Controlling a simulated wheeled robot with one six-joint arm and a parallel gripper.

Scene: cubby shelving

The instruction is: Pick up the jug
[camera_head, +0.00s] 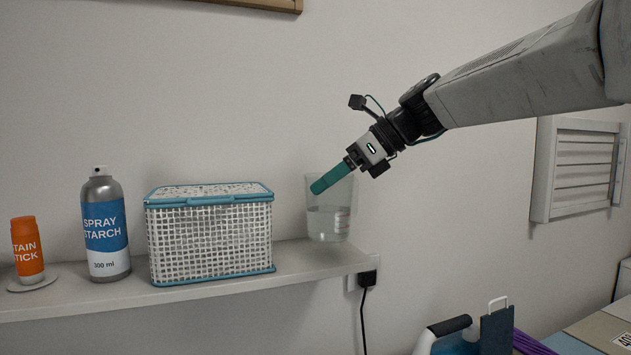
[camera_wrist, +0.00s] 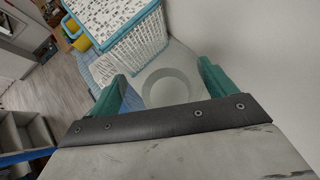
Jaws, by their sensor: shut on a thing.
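The jug (camera_head: 328,222) is a clear, see-through vessel with liquid in its lower part and faint red marks on its side. It is upright near the right end of the shelf. My gripper (camera_head: 325,183) reaches in from the upper right with its green fingers at the jug's upper part. In the wrist view the two green fingers (camera_wrist: 163,88) lie on either side of the jug (camera_wrist: 168,84), whose round form shows between them. My gripper is shut on the jug. I cannot tell for sure whether its base touches the shelf.
A white and teal lidded basket (camera_head: 210,240) stands close left of the jug on the shelf (camera_head: 110,300). A spray starch can (camera_head: 105,225) and an orange stain stick (camera_head: 27,250) stand further left. A plug with a cable (camera_head: 366,280) is below the shelf's right end.

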